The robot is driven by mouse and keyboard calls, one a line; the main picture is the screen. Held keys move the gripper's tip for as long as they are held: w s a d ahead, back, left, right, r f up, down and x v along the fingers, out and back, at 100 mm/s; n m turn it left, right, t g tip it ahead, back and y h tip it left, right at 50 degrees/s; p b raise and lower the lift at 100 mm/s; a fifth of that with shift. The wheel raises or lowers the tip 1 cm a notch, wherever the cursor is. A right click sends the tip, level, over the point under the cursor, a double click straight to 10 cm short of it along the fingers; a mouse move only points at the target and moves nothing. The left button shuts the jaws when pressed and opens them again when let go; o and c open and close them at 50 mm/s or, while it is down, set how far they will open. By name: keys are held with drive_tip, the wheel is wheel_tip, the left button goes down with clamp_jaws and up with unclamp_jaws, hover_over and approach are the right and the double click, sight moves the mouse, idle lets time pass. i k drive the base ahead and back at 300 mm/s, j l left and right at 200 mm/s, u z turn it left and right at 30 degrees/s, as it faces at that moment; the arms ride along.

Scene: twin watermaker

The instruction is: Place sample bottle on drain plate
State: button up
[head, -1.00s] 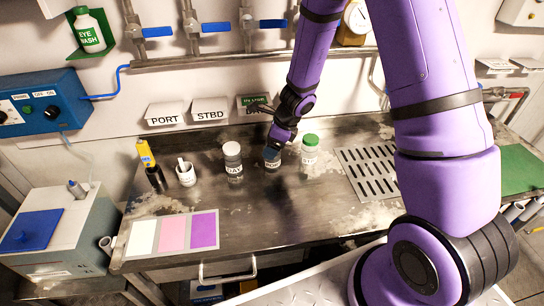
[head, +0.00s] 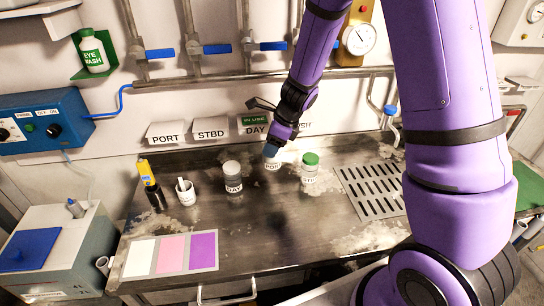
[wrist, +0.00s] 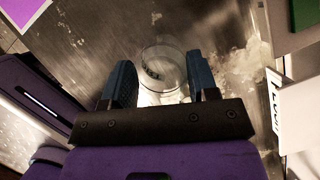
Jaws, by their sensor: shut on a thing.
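The sample bottle (head: 272,162), with a white label that seems to read "PORT", is between the fingers of my gripper (head: 273,148). It sits higher in the head view than the bottles beside it and appears raised off the bench. In the wrist view the clear round bottle (wrist: 162,66) shows between the two blue fingers of my gripper (wrist: 160,82). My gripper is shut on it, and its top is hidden. The drain plate (head: 371,192) is a slotted metal plate on the bench, right of the bottles, with nothing on it.
A green-capped bottle (head: 310,168) stands close right of the held bottle. A white-capped "DAY" bottle (head: 233,178) stands left. The front middle of the bench is clear.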

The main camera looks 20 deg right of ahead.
sight(380, 186)
drive_tip(key=k+l, duration=1.65)
